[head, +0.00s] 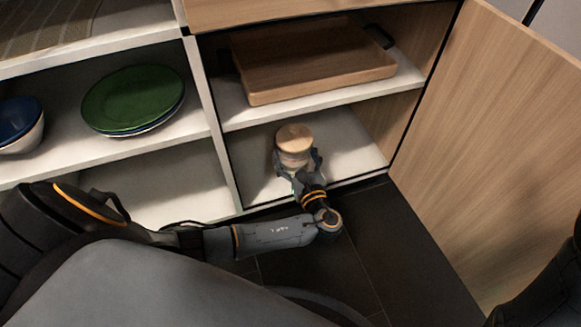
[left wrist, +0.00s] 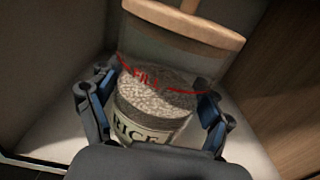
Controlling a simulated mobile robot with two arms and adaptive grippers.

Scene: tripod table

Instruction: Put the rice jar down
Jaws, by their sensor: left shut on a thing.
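The rice jar (head: 294,146) is a glass jar with a light wooden lid, inside the lower right compartment of the cabinet. In the left wrist view the jar (left wrist: 150,95) shows pale grains, a red line with writing and a label reading RICE. My left gripper (head: 299,162) is shut on the jar, with one finger on each side; the gripper (left wrist: 155,105) also shows in the left wrist view. The jar is over or on the white bottom shelf (head: 347,155); its base is hidden, so I cannot tell if it touches. My right gripper is not in view.
A wooden tray (head: 310,75) with dark handles lies on the shelf above. A white divider (head: 215,125) stands left of the compartment. An open wooden door (head: 500,140) stands on the right. The bottom shelf has free room right of the jar.

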